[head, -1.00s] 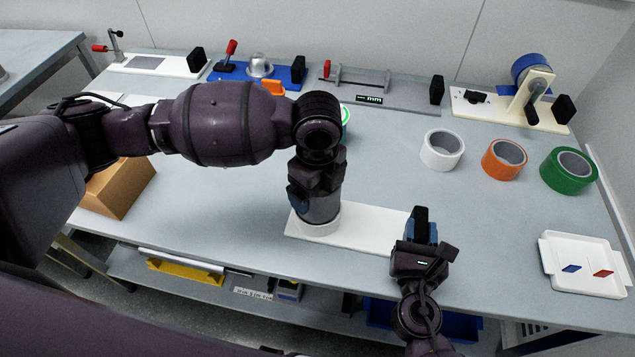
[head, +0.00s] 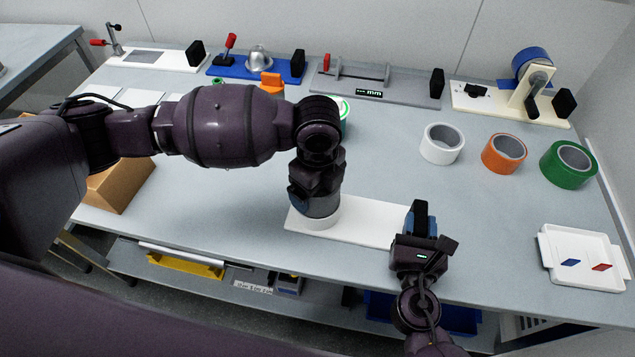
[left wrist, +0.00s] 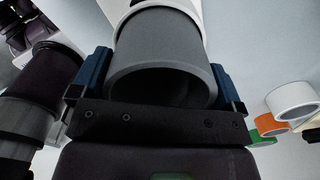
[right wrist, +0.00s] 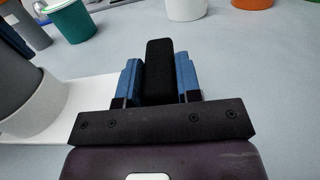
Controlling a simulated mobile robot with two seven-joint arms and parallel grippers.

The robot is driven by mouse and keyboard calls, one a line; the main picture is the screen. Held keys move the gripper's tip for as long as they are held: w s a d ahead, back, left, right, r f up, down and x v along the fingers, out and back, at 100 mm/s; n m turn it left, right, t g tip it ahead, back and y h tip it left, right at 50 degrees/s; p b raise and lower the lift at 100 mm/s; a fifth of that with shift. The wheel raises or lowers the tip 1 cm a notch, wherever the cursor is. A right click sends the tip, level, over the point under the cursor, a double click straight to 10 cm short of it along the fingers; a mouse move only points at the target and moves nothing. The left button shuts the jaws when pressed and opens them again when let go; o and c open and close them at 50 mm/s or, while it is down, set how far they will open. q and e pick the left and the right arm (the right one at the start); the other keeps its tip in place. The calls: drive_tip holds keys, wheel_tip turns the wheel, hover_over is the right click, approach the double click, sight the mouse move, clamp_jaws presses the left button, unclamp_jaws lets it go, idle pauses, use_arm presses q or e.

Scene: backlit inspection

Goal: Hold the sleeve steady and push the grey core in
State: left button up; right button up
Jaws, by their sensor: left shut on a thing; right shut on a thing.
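The grey core (head: 322,207) stands upright with its lower end inside the white sleeve (head: 313,222). My left gripper (head: 319,197) is shut on the core from above; in the left wrist view the core (left wrist: 160,45) fills the space between the blue fingers. The sleeve stands on the left end of a white base plate (head: 365,222). My right gripper (head: 420,226) is shut on the upright black block (right wrist: 158,70) at the plate's right end. The right wrist view shows the sleeve (right wrist: 35,112) at left, with the core above its rim. The core's lower end is hidden.
White (head: 442,144), orange (head: 504,153) and green (head: 568,165) tape rolls stand to the right. A white tray (head: 583,281) with blue and red pieces lies at right. Several fixtures line the back. A cardboard box (head: 120,185) is at left. Bench between is clear.

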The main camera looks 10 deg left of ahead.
use_arm(q)
drive_tip(key=shift+a+f, duration=0.1)
drive_tip(key=shift+f, duration=0.95)
drive_tip(key=o, duration=0.7)
wheel_tip(320, 180, up, 12)
drive_tip(key=shift+r, duration=0.1)
drive_tip(key=shift+c, duration=1.1)
drive_tip(key=shift+f+m, duration=0.5)
drive_tip(key=shift+f, duration=0.1)
drive_tip(key=c, duration=0.7)
drive_tip(key=shift+f, duration=0.55)
drive_tip(key=c, duration=0.5)
wheel_tip(320, 180, down, 3)
drive_tip(key=shift+r, duration=0.15)
clamp_jaws()
drive_tip(key=shift+f, duration=1.05)
